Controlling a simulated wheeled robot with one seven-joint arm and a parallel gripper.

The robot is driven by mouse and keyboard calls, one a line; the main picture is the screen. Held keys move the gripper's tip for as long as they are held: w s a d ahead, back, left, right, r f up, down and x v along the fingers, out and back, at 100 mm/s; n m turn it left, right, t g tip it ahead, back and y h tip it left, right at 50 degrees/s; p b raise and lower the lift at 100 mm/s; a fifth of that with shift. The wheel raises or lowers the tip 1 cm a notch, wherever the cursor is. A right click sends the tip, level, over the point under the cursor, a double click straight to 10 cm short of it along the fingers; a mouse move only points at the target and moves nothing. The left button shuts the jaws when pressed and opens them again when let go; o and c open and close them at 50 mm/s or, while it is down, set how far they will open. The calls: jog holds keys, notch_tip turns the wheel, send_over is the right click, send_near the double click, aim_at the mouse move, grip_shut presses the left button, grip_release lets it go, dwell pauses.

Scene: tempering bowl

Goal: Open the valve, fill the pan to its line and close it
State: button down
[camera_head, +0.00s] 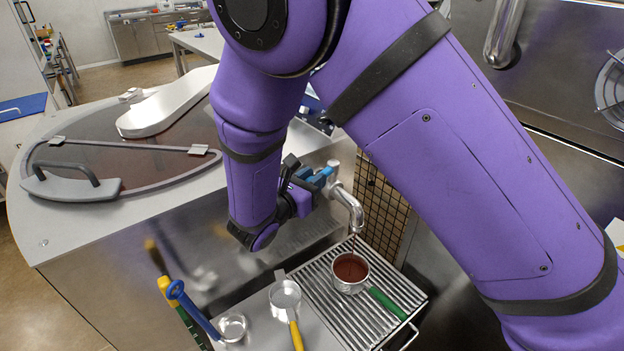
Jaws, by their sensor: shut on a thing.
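The pan (350,270) with a green handle (388,304) stands on the slatted drip grate (330,308) under the spout (350,205). A thin brown stream runs from the spout into it. Brown liquid covers its inside; I cannot make out the fill line. My gripper (312,186) is at the blue valve handle (325,174) above the spout and is shut on it. My fingers and wrist hide part of the handle, so its exact angle is hard to tell.
Beside the grate lie a yellow-handled ladle (285,297) and a blue-handled one (232,327). The round tempering bowl (120,155) with a clear lid is at left. A steel wall closes the right side. My purple arm crosses much of the view.

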jog(key=m+g+h, duration=0.1)
jog(key=w+a+m+g+h, duration=0.1)
jog(key=m+g+h, duration=0.1)
jog(key=shift+w+a+g, duration=0.3)
jog(key=shift+w, duration=0.05)
jog(key=c, duration=0.9)
grip_release()
jog(key=v, duration=1)
jog(key=shift+s+a, duration=0.2)
jog(key=shift+a, duration=0.15)
